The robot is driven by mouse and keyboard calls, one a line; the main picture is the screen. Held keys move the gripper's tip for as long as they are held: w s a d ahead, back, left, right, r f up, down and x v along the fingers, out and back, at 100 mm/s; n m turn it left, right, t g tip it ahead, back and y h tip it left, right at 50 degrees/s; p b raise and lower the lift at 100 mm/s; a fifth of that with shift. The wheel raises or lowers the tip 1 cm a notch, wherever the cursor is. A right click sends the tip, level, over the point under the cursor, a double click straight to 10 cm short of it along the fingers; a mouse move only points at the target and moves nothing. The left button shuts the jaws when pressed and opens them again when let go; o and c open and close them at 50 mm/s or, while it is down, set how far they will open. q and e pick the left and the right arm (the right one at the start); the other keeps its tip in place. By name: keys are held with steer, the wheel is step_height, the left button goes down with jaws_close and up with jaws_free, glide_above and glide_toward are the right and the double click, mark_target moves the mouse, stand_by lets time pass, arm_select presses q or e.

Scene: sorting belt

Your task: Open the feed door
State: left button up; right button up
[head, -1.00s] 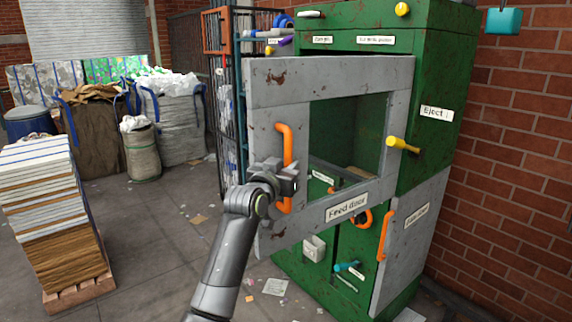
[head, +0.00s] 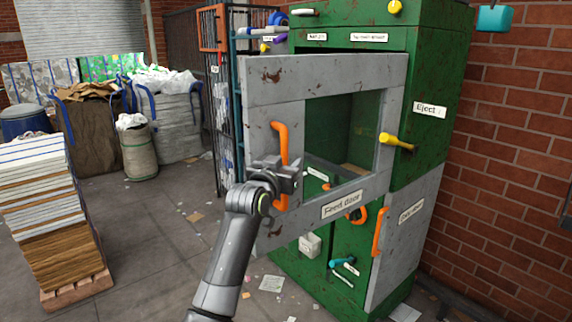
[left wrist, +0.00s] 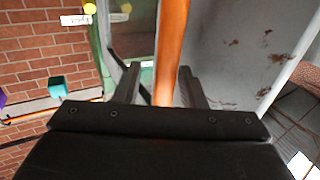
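The feed door (head: 284,90) is a worn grey frame with a window, on the green cabinet (head: 440,75). It stands partly swung out, its left edge clear of the cabinet front. Its orange upright handle (head: 281,140) is on the left side of the frame. My left gripper (head: 287,176) is at the lower part of this handle. In the left wrist view the handle (left wrist: 170,50) runs between the two fingers of my left gripper (left wrist: 160,80). Gaps show beside it, so the fingers look open around it. My right gripper is not in view.
A lower grey door (head: 408,235) with an orange handle is below right. A yellow knob (head: 397,141) sticks out beside the feed door. A wire cage (head: 222,110) stands close behind left. A paper stack (head: 45,215) is at the left; floor between is mostly clear.

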arm_select(q)
steer(key=b+v, duration=0.5)
steer(key=v, duration=1.2)
steer(key=shift+s, duration=0.15)
steer(key=shift+a+f, duration=0.15)
